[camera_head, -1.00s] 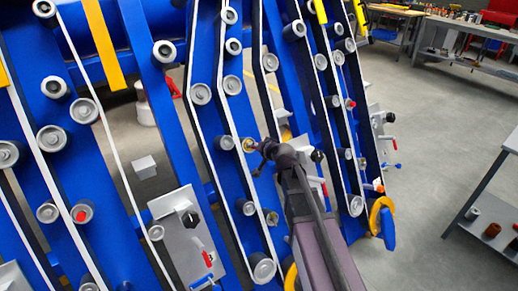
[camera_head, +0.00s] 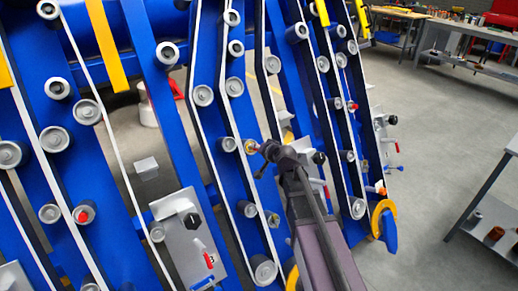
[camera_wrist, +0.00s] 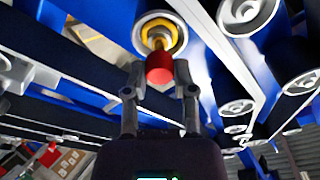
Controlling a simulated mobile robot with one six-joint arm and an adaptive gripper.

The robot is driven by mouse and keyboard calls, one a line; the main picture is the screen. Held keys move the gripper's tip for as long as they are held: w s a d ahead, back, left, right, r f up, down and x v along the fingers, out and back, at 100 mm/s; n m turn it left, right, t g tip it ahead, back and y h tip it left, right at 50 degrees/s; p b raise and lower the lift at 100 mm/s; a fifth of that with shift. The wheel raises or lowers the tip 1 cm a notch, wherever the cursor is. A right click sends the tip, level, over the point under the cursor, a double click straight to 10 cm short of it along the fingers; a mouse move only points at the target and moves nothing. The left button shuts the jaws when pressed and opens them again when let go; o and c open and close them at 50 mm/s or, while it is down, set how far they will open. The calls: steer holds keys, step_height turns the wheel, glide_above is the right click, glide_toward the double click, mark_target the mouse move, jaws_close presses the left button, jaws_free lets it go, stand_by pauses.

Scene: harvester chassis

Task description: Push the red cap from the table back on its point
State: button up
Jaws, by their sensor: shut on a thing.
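The red cap (camera_wrist: 160,68) is between the fingertips of my gripper (camera_wrist: 159,84) in the wrist view. My gripper is shut on it. The cap is in front of a point with a yellow ring and pale round rim (camera_wrist: 157,33) on the blue chassis. The cap overlaps the ring's lower part; I cannot tell how far it is on. In the head view my gripper (camera_head: 261,157) reaches up to the brass-coloured point (camera_head: 250,146), between the rollers. The cap is hardly visible there.
White belts and grey rollers (camera_head: 203,95) surround my gripper closely. A grey panel with a black knob (camera_head: 180,235) is at lower left. Another red cap (camera_head: 83,216) sits on a left roller. A table (camera_head: 490,200) stands at right, with open floor (camera_head: 430,140) between.

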steer(key=shift+w+f, duration=0.1)
steer(key=shift+w, duration=0.05)
steer(key=shift+b+x, duration=0.55)
steer(key=shift+x, duration=0.4)
steer(key=shift+a, duration=0.1)
steer(key=shift+s, duration=0.25)
steer(key=shift+p+v, duration=1.1)
steer(key=shift+v, duration=0.9)
steer(key=shift+w, duration=0.3)
steer(key=shift+w+a+f+b, duration=0.3)
steer(key=shift+w+b, duration=0.2)
steer(key=shift+w, duration=0.1)
steer(key=shift+b+x, duration=0.6)
steer(key=shift+x, duration=0.55)
stand_by(0.5)
steer(key=o, duration=0.8)
steer(key=shift+s, duration=0.15)
